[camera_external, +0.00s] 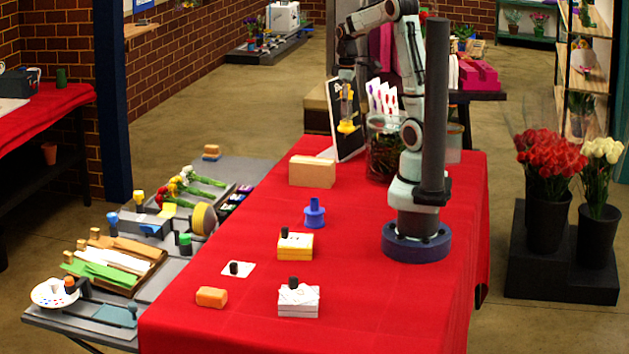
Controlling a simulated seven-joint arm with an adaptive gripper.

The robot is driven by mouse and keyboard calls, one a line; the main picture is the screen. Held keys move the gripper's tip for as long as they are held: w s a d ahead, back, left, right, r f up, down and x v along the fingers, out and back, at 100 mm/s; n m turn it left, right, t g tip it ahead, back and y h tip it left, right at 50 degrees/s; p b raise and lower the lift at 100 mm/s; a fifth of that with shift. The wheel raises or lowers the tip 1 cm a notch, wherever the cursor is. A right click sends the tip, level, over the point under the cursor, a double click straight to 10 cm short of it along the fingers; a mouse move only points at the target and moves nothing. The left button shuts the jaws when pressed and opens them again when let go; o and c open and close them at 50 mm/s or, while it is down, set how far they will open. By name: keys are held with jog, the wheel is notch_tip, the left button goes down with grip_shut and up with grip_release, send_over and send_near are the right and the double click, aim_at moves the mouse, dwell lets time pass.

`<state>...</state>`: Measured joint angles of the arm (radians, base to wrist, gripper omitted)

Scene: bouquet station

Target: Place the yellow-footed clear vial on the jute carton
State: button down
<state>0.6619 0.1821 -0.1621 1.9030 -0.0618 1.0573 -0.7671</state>
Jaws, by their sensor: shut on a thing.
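The clear vial with a yellow foot (346,127) hangs upright in the air in the upper middle of the external view. My gripper (346,92) points down and is shut on the vial's upper part; the fingers are small and partly blend with the dark board behind. The tan box that looks like the jute carton (312,172) sits on the red table (260,225), toward its far left edge. In the picture, the vial is above and to the right of the carton and apart from it. The carton's top looks bare.
A dark board (343,145) and a glass vase with greenery (384,150) stand behind. A blue bottle-shaped piece (314,213), a yellow box (296,246), a white box (298,302) and an orange block (211,297) sit nearer the front. Red cloth around the carton's front is clear.

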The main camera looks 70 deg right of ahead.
jog(key=shift+w+d+f, duration=1.45)
jog(key=shift+f, duration=0.6)
jog(key=shift+w+d+f, duration=1.5)
jog(key=shift+f, duration=0.6)
jog(key=shift+w+d+f, duration=1.45)
jog(key=shift+f, duration=0.6)
jog(key=c, duration=0.8)
grip_release()
jog(key=shift+f, duration=0.15)
jog(key=shift+o, duration=0.2)
